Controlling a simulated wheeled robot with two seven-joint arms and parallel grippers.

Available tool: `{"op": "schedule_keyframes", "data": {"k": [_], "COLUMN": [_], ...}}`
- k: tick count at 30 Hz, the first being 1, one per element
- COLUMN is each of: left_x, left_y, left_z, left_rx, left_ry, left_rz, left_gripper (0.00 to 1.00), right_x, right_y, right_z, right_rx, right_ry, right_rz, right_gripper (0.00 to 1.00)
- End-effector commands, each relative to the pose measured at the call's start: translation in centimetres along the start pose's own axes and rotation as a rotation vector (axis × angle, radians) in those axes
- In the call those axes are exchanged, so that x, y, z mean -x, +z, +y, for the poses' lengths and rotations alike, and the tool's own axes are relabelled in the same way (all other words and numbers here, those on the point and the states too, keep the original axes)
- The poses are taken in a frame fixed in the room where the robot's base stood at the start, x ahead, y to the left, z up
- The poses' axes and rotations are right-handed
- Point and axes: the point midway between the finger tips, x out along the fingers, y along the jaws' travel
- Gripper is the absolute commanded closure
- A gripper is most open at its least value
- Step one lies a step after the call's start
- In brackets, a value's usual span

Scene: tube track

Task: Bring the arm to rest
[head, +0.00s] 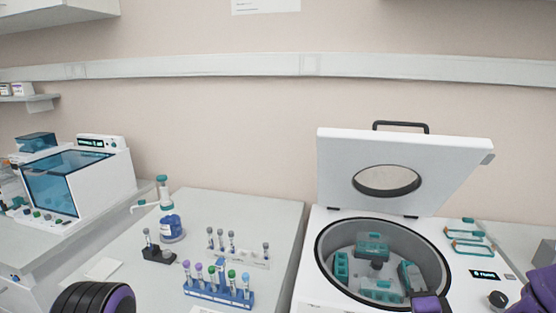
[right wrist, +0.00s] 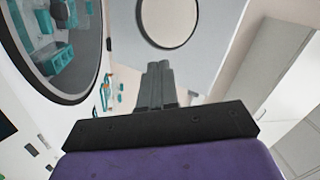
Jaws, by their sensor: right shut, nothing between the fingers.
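My right gripper (head: 430,302) shows only in part at the bottom edge of the head view, in front of the right side of the open centrifuge (head: 331,289). In the right wrist view its two grey fingers (right wrist: 159,75) are together with nothing between them. The centrifuge lid (head: 335,170) stands raised, with a round window in it. Teal and grey tube buckets sit in the bowl. Part of my left arm (head: 95,298) shows at the bottom left; my left gripper is out of view.
A blue rack (head: 219,295) with several colour-capped tubes stands on the left bench. Behind it are a pale rack (head: 254,262) of grey-capped tubes, a small black holder (head: 158,254) and a blue-labelled bottle (head: 172,228). A white machine (head: 112,180) with a blue window stands far left.

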Motion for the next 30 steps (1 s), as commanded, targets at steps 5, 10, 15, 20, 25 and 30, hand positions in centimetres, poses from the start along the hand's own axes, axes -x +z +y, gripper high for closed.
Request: {"op": "schedule_keyframes", "data": {"k": [5, 10, 15, 20, 25, 30], "left_x": [0.0, 0.0, 0.0, 0.0, -3.5, -6.8], "left_y": [0.0, 0.0, 0.0, 0.0, 1.4, 2.9], "left_z": [0.0, 0.0, 0.0, 0.0, 0.3, 0.6], "left_rx": [0.0, 0.0, 0.0, 0.0, 0.0, 0.0], "left_ry": [0.0, 0.0, 0.0, 0.0, 0.0, 0.0], "left_rz": [-0.001, -0.001, -0.001, -0.001, 0.001, -0.001], "left_gripper": [0.57, 0.57, 0.57, 0.57, 0.57, 0.57], "right_x": [3.9, 12.2, 22.9, 31.5, 36.5, 36.8], "right_y": [2.8, 5.3, 5.9, 5.2, 5.4, 6.6], "right_z": [7.6, 17.5, 24.7, 27.9, 32.6, 35.9], "right_rx": [0.185, 0.444, 0.679, 0.825, 0.896, 0.894], "right_ry": [0.23, 0.555, 0.858, 1.061, 1.167, 1.164], "right_rz": [-0.105, -0.297, -0.533, -0.725, -0.835, -0.831], "right_gripper": [1.0, 1.0, 1.0, 1.0, 1.0, 1.0]}}
